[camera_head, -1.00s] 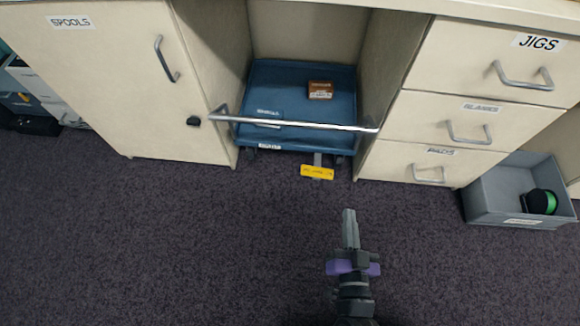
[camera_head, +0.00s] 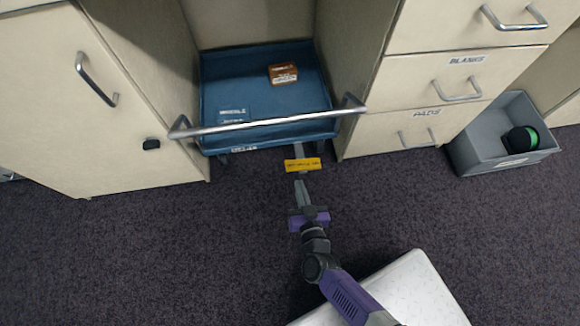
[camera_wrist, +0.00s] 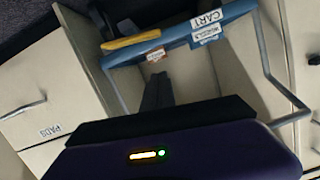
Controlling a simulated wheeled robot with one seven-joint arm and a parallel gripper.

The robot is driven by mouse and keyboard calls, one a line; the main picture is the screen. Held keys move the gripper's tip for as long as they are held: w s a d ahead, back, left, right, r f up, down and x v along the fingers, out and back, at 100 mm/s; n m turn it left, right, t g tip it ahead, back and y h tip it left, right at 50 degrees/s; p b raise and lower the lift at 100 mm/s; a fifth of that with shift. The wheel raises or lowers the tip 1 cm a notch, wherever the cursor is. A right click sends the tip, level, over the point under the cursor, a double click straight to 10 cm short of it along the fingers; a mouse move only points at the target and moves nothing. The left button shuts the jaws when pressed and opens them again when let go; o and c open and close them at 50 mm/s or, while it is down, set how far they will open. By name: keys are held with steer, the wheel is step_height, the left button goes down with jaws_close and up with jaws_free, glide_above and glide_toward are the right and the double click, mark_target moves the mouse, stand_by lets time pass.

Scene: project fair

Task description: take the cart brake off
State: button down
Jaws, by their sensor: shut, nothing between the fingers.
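The blue cart (camera_head: 215,95) stands in the bay between the cabinets, with a metal push handle (camera_head: 262,125) across its front. A yellow brake pedal (camera_head: 303,164) sticks out low at the cart's front on a grey stem. My gripper (camera_head: 301,183) is shut and empty, its tips just on the near side of the pedal; I cannot tell whether they touch it. In the wrist view the cart's blue edge (camera_wrist: 170,40) with a CART label shows, and the yellow pedal (camera_wrist: 130,40) lies beside it, beyond my shut fingers (camera_wrist: 157,92).
A brown box (camera_head: 283,74) rests in the cart. A cabinet (camera_head: 80,120) is at left, and drawers (camera_head: 425,130) labelled BLANKS and PADS are at right. A grey bin (camera_head: 480,150) holding a dark and green spool is on the floor. The carpet (camera_head: 130,250) in front is clear.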

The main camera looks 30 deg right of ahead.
steer(key=b, duration=0.4)
glide_above(293, 170)
step_height(293, 170, down, 3)
steer(key=shift+s+r, duration=0.1)
steer(key=shift+r, duration=0.05)
steer(key=shift+a+f+b, duration=0.15)
steer(key=shift+f+b, duration=0.5)
steer(key=shift+f, duration=0.25)
steer(key=shift+a+f+b, duration=0.15)
steer(key=shift+f+b, duration=0.5)
steer(key=shift+f, duration=0.25)
